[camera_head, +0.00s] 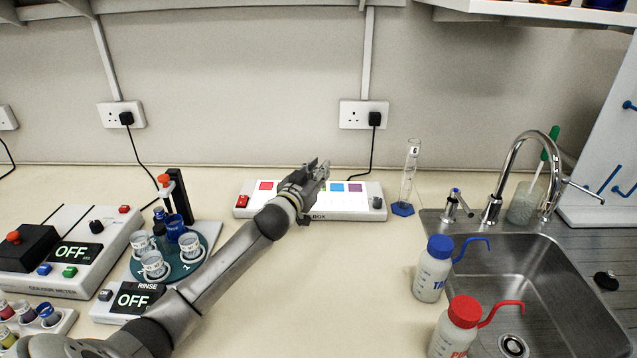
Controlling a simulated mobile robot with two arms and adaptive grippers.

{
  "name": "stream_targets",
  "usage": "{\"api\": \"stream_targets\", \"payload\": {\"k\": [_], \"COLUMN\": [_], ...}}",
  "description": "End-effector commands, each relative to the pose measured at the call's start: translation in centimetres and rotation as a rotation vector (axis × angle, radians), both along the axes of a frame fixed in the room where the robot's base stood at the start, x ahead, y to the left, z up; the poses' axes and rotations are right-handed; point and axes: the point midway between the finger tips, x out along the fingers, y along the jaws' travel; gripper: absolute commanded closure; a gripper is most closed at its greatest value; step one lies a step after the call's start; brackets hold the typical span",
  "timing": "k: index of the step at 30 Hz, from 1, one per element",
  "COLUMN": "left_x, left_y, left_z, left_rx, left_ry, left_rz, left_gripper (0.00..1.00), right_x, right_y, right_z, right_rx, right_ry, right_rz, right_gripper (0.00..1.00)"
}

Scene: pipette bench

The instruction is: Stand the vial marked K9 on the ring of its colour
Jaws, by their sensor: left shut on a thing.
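My left gripper (318,172) is over the middle of a white light box (345,214) at the back of the bench. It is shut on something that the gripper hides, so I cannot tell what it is. Several small vials with coloured contents (46,313) stand in a rack at the lower left. My right gripper is not in view.
A colour meter (40,283) and a rinse unit with a carousel (197,261) stand at left. A measuring cylinder (408,180), blue-capped (432,275) and red-capped (455,333) bottles and a sink (560,290) are at right. The middle bench is clear.

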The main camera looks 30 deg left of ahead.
Motion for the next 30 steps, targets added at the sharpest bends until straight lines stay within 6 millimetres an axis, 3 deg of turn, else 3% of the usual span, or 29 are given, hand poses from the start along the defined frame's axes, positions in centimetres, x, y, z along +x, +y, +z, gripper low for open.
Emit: {"api": "stream_targets", "payload": {"k": [5, 12, 30], "left_x": [0.8, 0.7, 0.7], "left_y": [0.2, 0.2, 0.2], "left_z": [-1.0, -3.9, -5.2], "left_rx": [-0.001, 0.000, -0.001], "left_ry": [0.000, 0.001, 0.003], "left_rz": [-0.001, -0.001, -0.001], "left_gripper": [0.96, 0.96, 0.96], "right_x": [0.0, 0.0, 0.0], "right_y": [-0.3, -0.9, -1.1], "right_z": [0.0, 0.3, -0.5], "right_rx": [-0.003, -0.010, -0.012], "right_ry": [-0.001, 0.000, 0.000], "right_rz": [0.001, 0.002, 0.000], "right_gripper": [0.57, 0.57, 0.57]}}
